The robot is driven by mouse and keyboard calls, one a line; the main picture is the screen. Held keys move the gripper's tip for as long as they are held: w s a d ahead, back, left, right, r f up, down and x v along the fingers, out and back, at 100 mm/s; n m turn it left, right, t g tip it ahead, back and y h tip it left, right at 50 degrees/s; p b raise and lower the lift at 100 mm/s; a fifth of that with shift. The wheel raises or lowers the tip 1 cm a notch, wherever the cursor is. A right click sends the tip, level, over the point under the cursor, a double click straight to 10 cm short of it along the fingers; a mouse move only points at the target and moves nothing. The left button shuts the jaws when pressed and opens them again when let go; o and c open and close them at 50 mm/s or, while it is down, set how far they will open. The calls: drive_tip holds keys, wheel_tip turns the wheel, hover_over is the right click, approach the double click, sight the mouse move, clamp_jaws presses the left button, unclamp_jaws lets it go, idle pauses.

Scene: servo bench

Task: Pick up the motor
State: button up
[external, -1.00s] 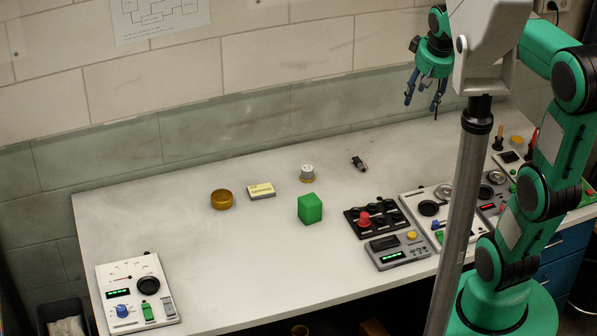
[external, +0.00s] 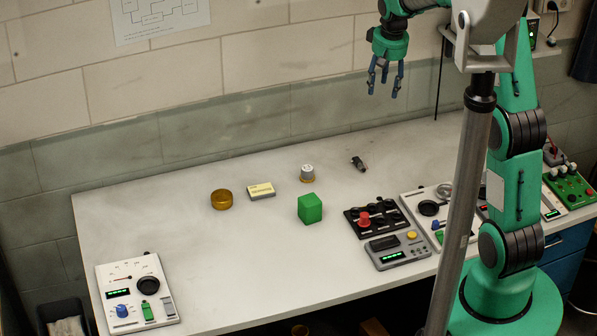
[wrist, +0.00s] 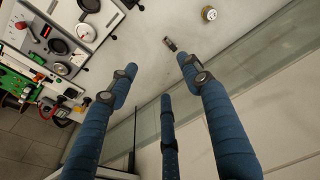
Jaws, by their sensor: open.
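Two small objects on the bench could be the motor, and I cannot tell which is. One is a short grey-white cylinder with a gold-coloured base (external: 307,173), upright near the back middle; it also shows at the top of the wrist view (wrist: 209,14). The other is a small dark piece with a lighter end (external: 358,163), lying to its right; in the wrist view it (wrist: 170,45) appears just beyond the fingertips. My three-fingered gripper (external: 383,88) is open and empty, high above the back of the bench; its blue fingers are spread in the wrist view (wrist: 150,62).
A green cube (external: 310,209), a yellow-topped box (external: 261,191) and a brass-coloured round tin (external: 221,199) stand nearby. A button panel (external: 377,219) and other instruments fill the right side. A white meter panel (external: 138,293) lies at front left. The left middle is clear.

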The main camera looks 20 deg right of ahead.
drive_tip(key=w+f+p, duration=0.2)
drive_tip(key=w+f, duration=0.6)
drive_tip(key=f, duration=0.1)
drive_tip(key=g+p, duration=0.2)
hover_over(358, 161)
wheel_tip(358, 161, down, 12)
drive_tip(key=shift+d+f, duration=0.1)
drive_tip(key=shift+f, duration=0.4)
drive_tip(key=shift+f, duration=4.3)
drive_tip(key=shift+f+p, duration=0.5)
drive_tip(key=shift+f, duration=2.05)
